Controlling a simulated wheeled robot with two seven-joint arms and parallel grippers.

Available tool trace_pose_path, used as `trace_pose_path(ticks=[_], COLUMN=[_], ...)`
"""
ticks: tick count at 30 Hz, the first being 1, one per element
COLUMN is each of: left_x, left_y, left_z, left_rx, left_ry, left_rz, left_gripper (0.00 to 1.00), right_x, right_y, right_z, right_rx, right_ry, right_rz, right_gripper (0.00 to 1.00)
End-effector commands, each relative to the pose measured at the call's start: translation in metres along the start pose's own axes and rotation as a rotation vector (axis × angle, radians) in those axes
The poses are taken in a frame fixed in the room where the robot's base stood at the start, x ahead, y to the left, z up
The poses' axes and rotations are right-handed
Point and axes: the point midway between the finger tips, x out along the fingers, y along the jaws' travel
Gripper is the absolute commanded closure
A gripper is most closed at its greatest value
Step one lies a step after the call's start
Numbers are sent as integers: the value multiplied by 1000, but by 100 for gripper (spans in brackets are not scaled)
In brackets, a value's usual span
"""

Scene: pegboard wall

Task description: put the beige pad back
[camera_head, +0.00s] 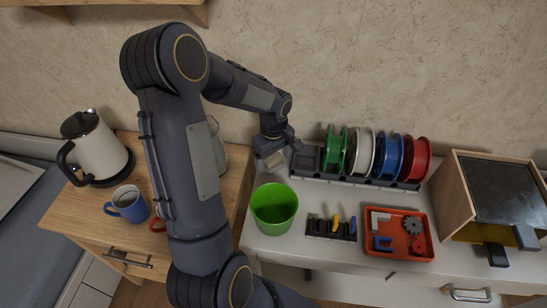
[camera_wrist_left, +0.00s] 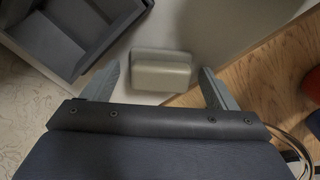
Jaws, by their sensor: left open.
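The beige pad (camera_wrist_left: 162,71) is a small rounded block on the pale worktop in the left wrist view. My left gripper (camera_wrist_left: 161,69) is open, with one finger on each side of the pad and a visible gap to each. Whether the fingertips are level with the pad cannot be told. In the head view my left gripper (camera_head: 272,156) points down at the worktop's back left, and the pad is not clearly seen there. The dark grey rack (camera_head: 304,163) is just right of the gripper, with an empty compartment at its left end. My right gripper is not seen.
Green, white, blue and red spools (camera_head: 390,156) stand in the rack. A green cup (camera_head: 274,208), a small tool holder (camera_head: 331,228), an orange tray (camera_head: 398,247) and a wooden box (camera_head: 455,190) are in front and right. A kettle (camera_head: 97,148) and blue mug (camera_head: 128,204) stand left.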

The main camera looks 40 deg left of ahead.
Motion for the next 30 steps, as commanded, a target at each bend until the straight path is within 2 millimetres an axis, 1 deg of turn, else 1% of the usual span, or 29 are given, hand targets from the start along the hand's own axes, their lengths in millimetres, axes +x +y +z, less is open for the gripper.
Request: trace_pose_path(ticks=[2, 5, 15, 18, 23, 26, 29, 30], left_x=[-6, -19, -91, -107, -121, -131, -146, -154], left_y=[0, 1, 1, 1, 0, -6, -19, -27], left_z=[0, -1, 0, 0, 0, 8, 27, 38], left_rx=[0, 0, -1, 0, 3, 45, 151, 211], left_ry=[1, 3, 3, 2, 0, -2, -8, -9], left_rz=[1, 3, 3, 3, 3, 24, 81, 113], left_gripper=[20, 20, 20, 20, 20, 20, 20, 20], right_x=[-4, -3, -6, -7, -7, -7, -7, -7], right_y=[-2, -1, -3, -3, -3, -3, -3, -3], right_z=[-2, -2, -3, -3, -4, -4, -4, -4], right_rx=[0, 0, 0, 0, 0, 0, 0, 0], right_ry=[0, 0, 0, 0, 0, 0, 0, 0], right_rz=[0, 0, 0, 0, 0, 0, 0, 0], right_gripper=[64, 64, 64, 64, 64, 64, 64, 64])
